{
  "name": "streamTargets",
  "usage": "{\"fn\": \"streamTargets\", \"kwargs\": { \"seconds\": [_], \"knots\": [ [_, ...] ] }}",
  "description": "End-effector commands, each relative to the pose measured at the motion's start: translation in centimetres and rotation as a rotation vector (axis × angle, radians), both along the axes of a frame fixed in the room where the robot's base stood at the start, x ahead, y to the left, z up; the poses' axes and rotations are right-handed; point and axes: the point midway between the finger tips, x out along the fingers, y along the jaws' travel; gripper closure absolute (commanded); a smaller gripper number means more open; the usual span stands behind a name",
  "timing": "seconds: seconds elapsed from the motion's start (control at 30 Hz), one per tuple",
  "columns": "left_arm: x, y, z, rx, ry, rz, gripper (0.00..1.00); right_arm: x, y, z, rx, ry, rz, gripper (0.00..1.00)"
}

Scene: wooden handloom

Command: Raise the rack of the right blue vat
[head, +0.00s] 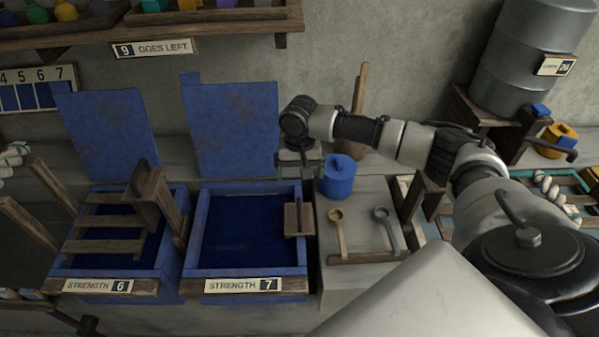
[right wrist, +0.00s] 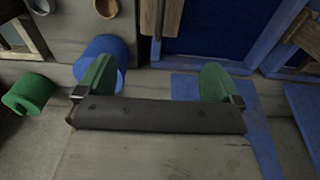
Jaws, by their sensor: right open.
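The right blue vat (head: 193,232), with a "STRENGTH 7" plate on its front, holds dark blue dye. Its lid (head: 232,125) stands open behind it. No rack slats show above the dye; a wooden block with a dark rod (head: 299,219) sits at the vat's right rim, and a wooden piece there also shows in the right wrist view (right wrist: 160,15). My right gripper (head: 297,170) is over the ledge behind the vat's back right corner, beyond the block. In the right wrist view its green fingers (right wrist: 157,82) are wide apart with nothing between them. My left gripper is not seen.
The left vat (head: 172,262), marked "STRENGTH 6", has wooden slats (head: 112,246) showing above its dye. A blue lidded pot (head: 338,178) stands close right of my right gripper. Two ladles (head: 337,232) lie on the counter. A shelf (head: 220,16) overhangs the wall.

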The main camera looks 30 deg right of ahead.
Motion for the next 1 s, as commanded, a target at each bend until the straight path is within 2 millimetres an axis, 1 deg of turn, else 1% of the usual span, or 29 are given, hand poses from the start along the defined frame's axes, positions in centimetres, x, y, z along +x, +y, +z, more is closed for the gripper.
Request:
{"fn": "streamTargets", "kwargs": {
  "seconds": [0.03, 0.43, 0.5, 0.87, 1.0],
  "knots": [
    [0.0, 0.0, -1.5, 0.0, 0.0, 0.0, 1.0, 0.0, 0.0, -1.2, -0.001, -0.002, 0.0, 0.04],
    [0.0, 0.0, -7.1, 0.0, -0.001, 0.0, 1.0, 0.0, 0.0, -5.3, 0.0, -0.002, 0.0, 0.04],
    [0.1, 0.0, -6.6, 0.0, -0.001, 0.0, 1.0, 0.0, 0.0, -5.7, 0.001, 0.002, -0.001, 0.04],
    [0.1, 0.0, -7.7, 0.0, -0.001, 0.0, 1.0, 0.0, 0.0, -10.8, 0.001, 0.002, -0.002, 0.04],
    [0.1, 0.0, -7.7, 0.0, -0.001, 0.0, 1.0, 0.0, 0.1, -12.7, 0.003, 0.003, -0.001, 0.04]
  ]
}}
